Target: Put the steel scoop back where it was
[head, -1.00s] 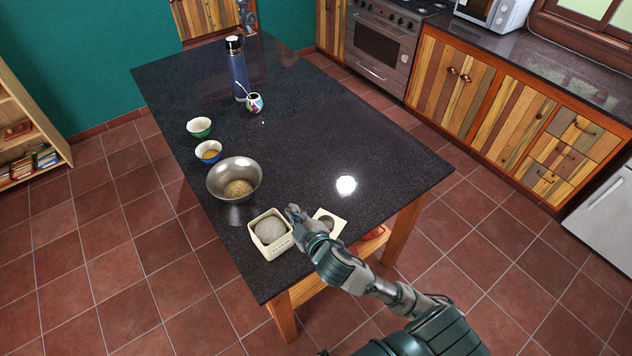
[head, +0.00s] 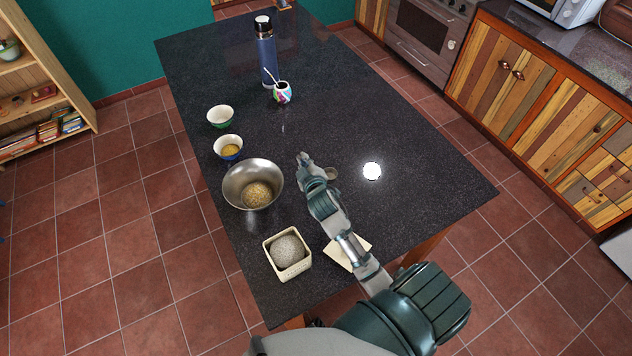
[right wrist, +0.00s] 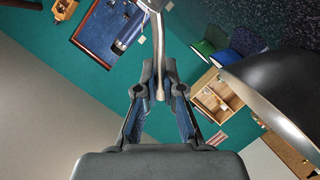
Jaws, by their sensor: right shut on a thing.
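My right gripper (head: 304,165) is shut on the steel scoop and holds it over the counter, to the right of the large steel bowl. In the right wrist view the scoop's thin handle (right wrist: 159,45) runs between the fingers (right wrist: 158,82). In the head view a small round cup, apparently the scoop's bowl (head: 331,174), shows beside the gripper. A square cream box (head: 271,262) with a rounded grey heap inside stands near the counter's front edge. A flat cream slab (head: 336,256) lies to its right, partly hidden by my arm. My left gripper is not in view.
The steel bowl (head: 234,195) holds grain. Blue (head: 229,141) and green (head: 220,113) bowls stand behind it along the left edge. A flask (head: 267,62) and patterned gourd with straw (head: 282,94) stand farther back. The counter's right side (head: 430,185) is clear.

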